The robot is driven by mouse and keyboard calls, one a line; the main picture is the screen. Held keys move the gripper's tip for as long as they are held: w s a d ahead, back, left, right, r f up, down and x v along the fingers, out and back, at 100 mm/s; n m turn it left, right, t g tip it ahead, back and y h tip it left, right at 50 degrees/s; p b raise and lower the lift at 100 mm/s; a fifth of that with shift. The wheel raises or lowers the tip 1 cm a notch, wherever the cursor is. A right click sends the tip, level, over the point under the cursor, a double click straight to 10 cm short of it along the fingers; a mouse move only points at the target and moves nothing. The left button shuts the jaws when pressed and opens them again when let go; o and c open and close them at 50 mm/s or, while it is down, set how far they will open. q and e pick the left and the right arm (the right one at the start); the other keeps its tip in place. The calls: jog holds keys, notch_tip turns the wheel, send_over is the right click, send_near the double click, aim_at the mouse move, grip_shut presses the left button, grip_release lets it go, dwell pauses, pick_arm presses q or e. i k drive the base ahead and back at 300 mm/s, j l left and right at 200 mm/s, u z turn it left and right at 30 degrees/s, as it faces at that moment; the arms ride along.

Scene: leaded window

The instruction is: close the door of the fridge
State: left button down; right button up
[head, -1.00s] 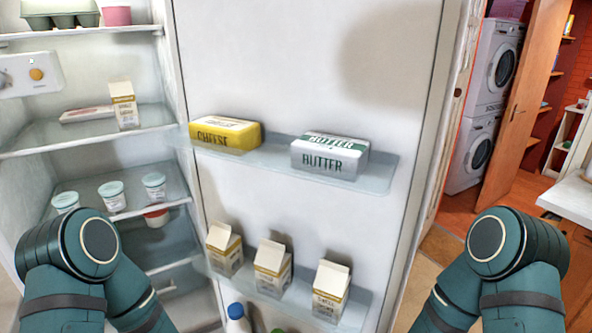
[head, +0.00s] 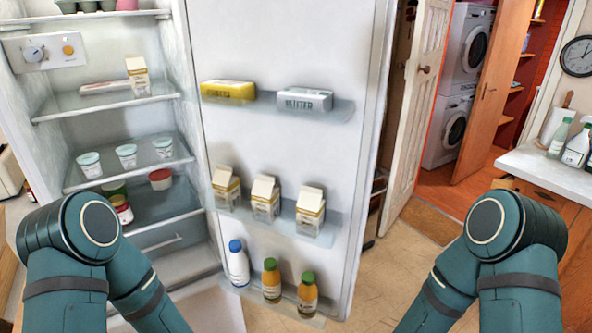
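The fridge (head: 205,290) stands open on the left, its shelves facing me. Its door (head: 290,140) is swung wide open, with its inner side toward me. The door shelves hold a yellow cheese pack (head: 228,91), a butter pack (head: 305,100), several cartons (head: 265,198) and bottles (head: 271,280). My left and right arms show at the lower left and lower right. Both grippers are outside the picture, so their state is hidden. Neither arm visibly touches the door.
A white panelled door (head: 415,110) stands behind the fridge door's right edge. Stacked washing machines (head: 447,130) and an open wooden door (head: 486,95) are beyond. A counter with bottles (head: 560,172) is at the right. Tiled floor is bare right of the fridge door.

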aim_at(343, 48)
jog(key=z, duration=1.4)
jog(key=i+l+z, duration=0.25)
jog(key=i, duration=0.25)
jog(key=i+z, duration=0.3)
jog(key=i, duration=0.2)
jog(key=i+u, duration=0.2)
jog(key=i, duration=0.5)
jog(key=i+l+u, duration=0.2)
jog(key=i, duration=0.5)
jog(key=i+u, duration=0.4)
jog(key=i+j+u, duration=0.1)
jog(key=u, duration=0.3)
jog(key=i+l+u, duration=0.15)
jog(key=i+u, duration=0.25)
jog(key=u, duration=2.9)
jog(key=j, duration=0.1)
